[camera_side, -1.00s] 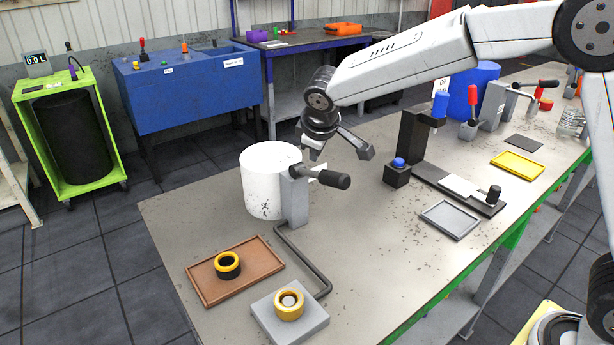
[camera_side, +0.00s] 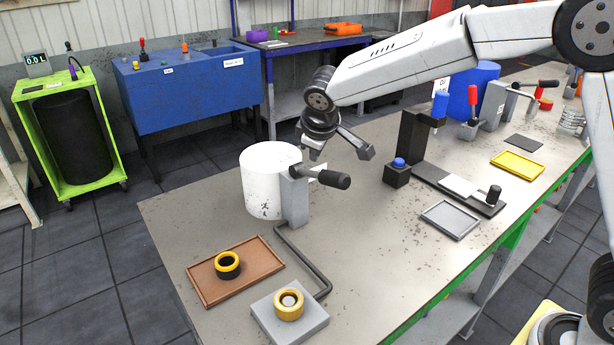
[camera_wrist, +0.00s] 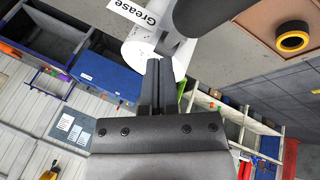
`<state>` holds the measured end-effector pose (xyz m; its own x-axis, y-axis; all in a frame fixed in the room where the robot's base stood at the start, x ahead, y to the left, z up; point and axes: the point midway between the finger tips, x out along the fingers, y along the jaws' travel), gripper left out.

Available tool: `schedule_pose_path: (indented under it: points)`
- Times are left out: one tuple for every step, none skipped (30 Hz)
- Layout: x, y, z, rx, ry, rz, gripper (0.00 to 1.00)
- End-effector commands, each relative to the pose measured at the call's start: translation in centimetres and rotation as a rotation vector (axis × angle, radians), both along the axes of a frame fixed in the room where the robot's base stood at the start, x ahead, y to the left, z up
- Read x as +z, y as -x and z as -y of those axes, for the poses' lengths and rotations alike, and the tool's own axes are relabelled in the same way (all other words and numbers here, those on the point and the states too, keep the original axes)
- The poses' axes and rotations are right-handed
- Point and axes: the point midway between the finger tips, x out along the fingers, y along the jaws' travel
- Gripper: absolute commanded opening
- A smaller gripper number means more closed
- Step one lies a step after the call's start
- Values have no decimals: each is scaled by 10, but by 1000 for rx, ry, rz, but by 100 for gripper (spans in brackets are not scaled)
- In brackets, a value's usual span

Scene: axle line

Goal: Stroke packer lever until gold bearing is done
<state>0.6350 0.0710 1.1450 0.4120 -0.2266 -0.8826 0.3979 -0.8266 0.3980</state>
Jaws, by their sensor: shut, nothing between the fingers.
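The grease packer is a white drum (camera_side: 266,180) with a grey post (camera_side: 294,200) beside it in the side view. Its lever has a black grip (camera_side: 334,179) that sticks out to the right, roughly level. A gold bearing (camera_side: 289,304) sits on a grey block (camera_side: 263,317), where a dark pipe (camera_side: 308,264) from the post arrives. My gripper (camera_side: 318,158) is just above the lever. In the wrist view its fingers (camera_wrist: 160,75) are together and empty, with the drum, labelled Grease, behind them. Whether they touch the lever, I cannot tell.
A brown tray (camera_side: 205,292) holds a gold ring with a black centre (camera_side: 228,263). To the right stand a black press (camera_side: 412,145), a grey tray (camera_side: 450,220) and a yellow tray (camera_side: 517,166). The bench between the packer and press is clear.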

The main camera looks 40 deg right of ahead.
Motion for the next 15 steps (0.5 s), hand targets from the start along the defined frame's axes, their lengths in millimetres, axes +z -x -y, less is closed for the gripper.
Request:
schedule_pose_path:
  points:
    - [0, 0, 0, 0, 0, 0, 0]
    - [0, 0, 0, 0, 0, 0, 0]
    - [0, 0, 0, 0, 0, 0, 0]
    - [0, 0, 0, 0, 0, 0, 0]
    - [0, 0, 0, 0, 0, 0, 0]
    - [0, 0, 0, 0, 0, 0, 0]
    - [0, 0, 0, 0, 0, 0, 0]
    - [0, 0, 0, 0, 0, 0, 0]
    - [-1, 0, 0, 0, 0, 0, 0]
    - [-1, 0, 0, 0, 0, 0, 0]
    - [-2, 1, 0, 0, 0, 0, 0]
    - [-3, 1, 0, 0, 0, 0, 0]
    - [-3, 1, 0, 0, 0, 0, 0]
    - [-4, 2, 0, 0, 1, -1, 0]
    - [-5, 2, 0, 0, 1, -1, 0]
